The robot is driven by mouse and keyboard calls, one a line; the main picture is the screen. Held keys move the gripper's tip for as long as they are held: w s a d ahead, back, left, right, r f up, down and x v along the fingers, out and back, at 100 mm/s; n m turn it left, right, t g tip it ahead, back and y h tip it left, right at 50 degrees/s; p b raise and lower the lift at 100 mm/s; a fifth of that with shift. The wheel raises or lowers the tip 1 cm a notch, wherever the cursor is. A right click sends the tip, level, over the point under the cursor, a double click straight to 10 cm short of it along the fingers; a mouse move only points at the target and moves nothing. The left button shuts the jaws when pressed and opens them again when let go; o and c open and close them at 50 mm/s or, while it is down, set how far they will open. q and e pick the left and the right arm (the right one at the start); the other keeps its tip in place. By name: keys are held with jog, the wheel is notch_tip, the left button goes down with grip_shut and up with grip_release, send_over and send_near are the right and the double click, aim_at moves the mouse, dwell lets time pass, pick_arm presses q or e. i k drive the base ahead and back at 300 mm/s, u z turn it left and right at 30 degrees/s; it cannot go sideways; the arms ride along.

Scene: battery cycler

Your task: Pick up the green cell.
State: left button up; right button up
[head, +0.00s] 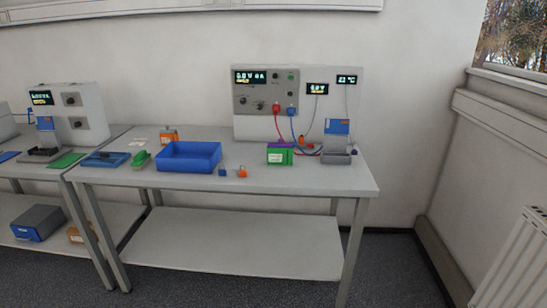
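A green block with a white label (277,158) stands upright on the right half of the nearer table, in front of the cycler; it looks like the green cell. A purple part (281,144) shows at its top; I cannot tell whether it is on the block or behind it. A smaller green item (139,160) lies on the left part of the same table, beside the blue tray, and a flat green piece (67,160) lies on the left table. Neither of my grippers shows in the head view.
A blue tray (188,172) stands left of the block. A blue clip (222,171) and an orange clip (242,172) lie between them. The cycler (265,91) has red and blue leads. A grey holder with a blue card (336,145) stands right. The front table edge is clear.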

aim_at(275, 156)
jog(key=u, duration=0.4)
jog(key=i, duration=1)
